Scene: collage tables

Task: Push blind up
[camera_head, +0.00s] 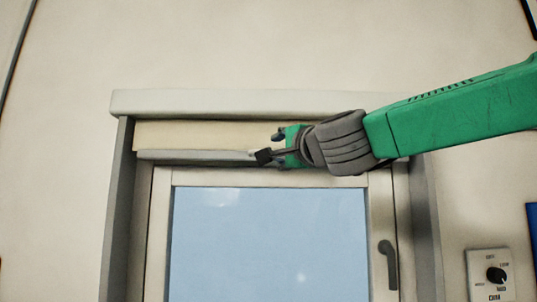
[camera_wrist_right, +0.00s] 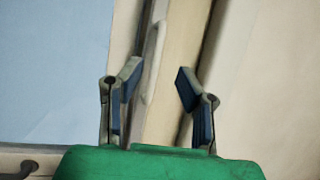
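The blind (camera_head: 200,136) is a narrow cream strip at the top of the window, just under the pale top box. Its grey bottom bar (camera_head: 195,155) lies just above the top of the window sash. My right gripper (camera_head: 270,145) is at the right part of the blind and hides some of it. In the right wrist view the gripper's two fingers (camera_wrist_right: 158,76) stand apart, with the pale bar (camera_wrist_right: 152,70) running between them. I cannot tell whether a finger touches the bar. My left gripper is not in view.
The window glass (camera_head: 265,245) is uncovered below the sash top. A dark handle (camera_head: 388,263) is on the sash's right side. A dial box (camera_head: 489,274) is on the wall at lower right. The top box (camera_head: 240,103) juts out above the blind.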

